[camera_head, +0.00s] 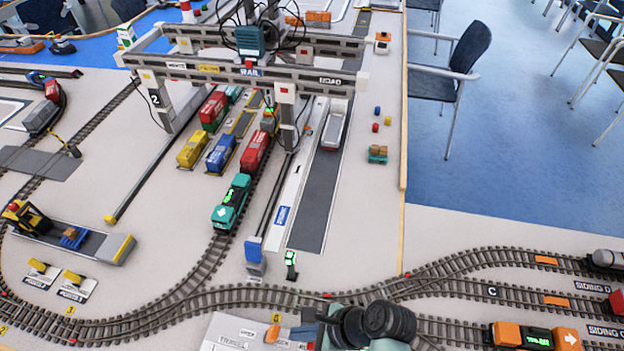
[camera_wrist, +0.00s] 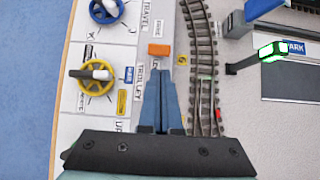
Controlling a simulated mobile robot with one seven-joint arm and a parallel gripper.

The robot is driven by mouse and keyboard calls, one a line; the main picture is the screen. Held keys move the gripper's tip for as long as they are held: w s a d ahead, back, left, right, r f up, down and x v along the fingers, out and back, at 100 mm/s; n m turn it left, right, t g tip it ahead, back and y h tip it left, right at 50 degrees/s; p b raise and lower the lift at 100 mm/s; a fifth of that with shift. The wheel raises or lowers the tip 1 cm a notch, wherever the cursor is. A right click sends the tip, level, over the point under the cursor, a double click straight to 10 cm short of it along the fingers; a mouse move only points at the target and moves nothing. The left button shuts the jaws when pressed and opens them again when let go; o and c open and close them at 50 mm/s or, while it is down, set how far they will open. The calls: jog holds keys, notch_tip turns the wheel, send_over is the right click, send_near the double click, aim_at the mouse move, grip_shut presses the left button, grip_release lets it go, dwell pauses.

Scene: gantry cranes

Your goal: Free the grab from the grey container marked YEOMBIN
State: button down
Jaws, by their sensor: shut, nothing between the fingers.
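The gantry crane (camera_head: 290,72) with its RAIL sign spans the tracks in the head view. Its dark trolley (camera_head: 250,40) is on the beams. A small grey container (camera_head: 268,125) sits under the front beam, with green light just above it. I cannot read its marking, nor clearly make out the grab, which the beam and leg partly hide. My gripper (camera_wrist: 161,75) is shut and empty over the control panel (camera_wrist: 135,25) in the wrist view. Its tips are just short of an orange block (camera_wrist: 159,49) near the TROLLEY label. I cannot tell if they touch.
On the panel are a blue handwheel (camera_wrist: 106,8) by the TRAVEL label and a yellow handwheel (camera_wrist: 93,77). Curved track (camera_wrist: 200,45) runs right of my fingers. A green-lit signal (camera_wrist: 270,51) stands further right. Red, blue and yellow containers (camera_head: 193,149) stand under the crane.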

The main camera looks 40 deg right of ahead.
aim_at(270, 335)
jog(key=shift+x, duration=1.65)
jog(key=shift+r, duration=0.1)
jog(key=shift+w+a+r+p, duration=0.1)
jog(key=shift+r+p, duration=0.15)
jog(key=shift+p, duration=0.45)
jog(key=shift+w+g, duration=0.1)
jog(key=shift+g, duration=0.2)
